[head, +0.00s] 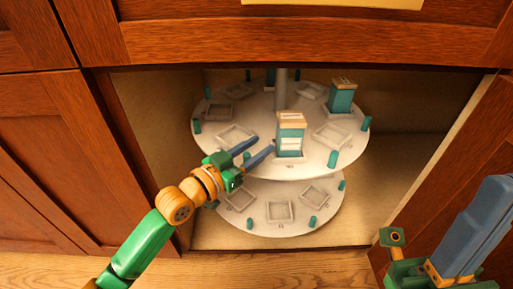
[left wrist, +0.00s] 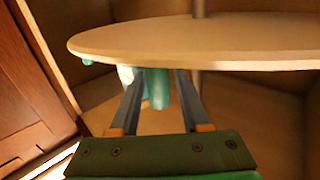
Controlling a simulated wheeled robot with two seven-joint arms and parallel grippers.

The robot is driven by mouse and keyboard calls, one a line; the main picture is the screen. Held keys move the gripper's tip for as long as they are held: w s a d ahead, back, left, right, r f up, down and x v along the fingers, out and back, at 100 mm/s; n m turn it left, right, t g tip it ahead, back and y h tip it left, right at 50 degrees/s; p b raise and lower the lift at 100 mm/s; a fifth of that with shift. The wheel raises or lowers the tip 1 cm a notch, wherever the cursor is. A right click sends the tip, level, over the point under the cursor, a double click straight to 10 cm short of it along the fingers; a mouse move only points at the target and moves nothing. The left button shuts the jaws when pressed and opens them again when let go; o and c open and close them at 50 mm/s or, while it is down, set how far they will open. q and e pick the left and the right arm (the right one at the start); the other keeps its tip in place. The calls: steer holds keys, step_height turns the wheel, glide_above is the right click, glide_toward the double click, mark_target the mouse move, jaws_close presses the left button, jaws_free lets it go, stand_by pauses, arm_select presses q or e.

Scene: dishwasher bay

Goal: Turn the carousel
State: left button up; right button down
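The carousel has a round pale upper shelf (head: 215,140) and a lower shelf (head: 300,228) on a grey post (head: 281,90) inside the open cabinet. Teal pegs, such as the front right one (head: 333,158), stand around the upper rim. My left gripper (head: 263,144) is at the front left of the upper rim, fingers apart. In the left wrist view, a teal shape (left wrist: 158,90), apparently a peg, shows between the fingers with gaps beside it; contact is not visible. My right gripper (head: 478,225) is at the lower right, away from the carousel; its finger gap is hidden.
A teal carton with a tan top (head: 290,134) stands on the upper shelf near my left fingers. Another carton (head: 342,96) stands farther back right. Square frames sit on both shelves. Cabinet doors flank the opening, the right one (head: 470,160) close to my right gripper.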

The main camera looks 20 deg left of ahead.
arm_select(q)
jaws_close()
stand_by(1.2)
